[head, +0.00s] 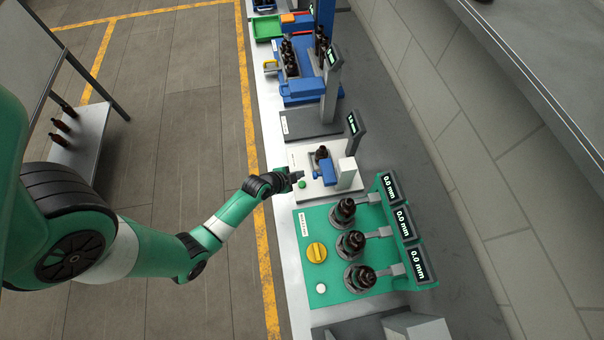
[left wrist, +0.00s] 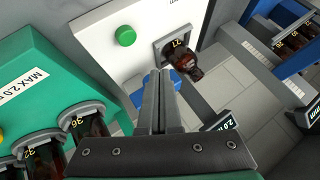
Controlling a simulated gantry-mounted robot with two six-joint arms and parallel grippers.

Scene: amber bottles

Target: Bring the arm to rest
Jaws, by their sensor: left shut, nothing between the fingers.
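My left gripper (head: 299,176) is at the front edge of the white station (head: 309,158), beside its round green button (head: 302,184). In the left wrist view the two fingers (left wrist: 163,74) are shut together with nothing between them. The green button (left wrist: 125,36) shows clear of the fingertips there. An amber bottle (head: 322,153) sits in the white station; in the left wrist view it (left wrist: 185,63) carries a yellow number and appears just beyond the fingertips. I cannot tell the exact gap. My right gripper is not in view.
The green station (head: 327,285) holds three amber bottles under gauges reading 0.0 mm (head: 403,222). A grey station (head: 311,122) and a blue station with bottles (head: 297,91) stand farther along the bench. Open floor (head: 190,130) lies left of the bench.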

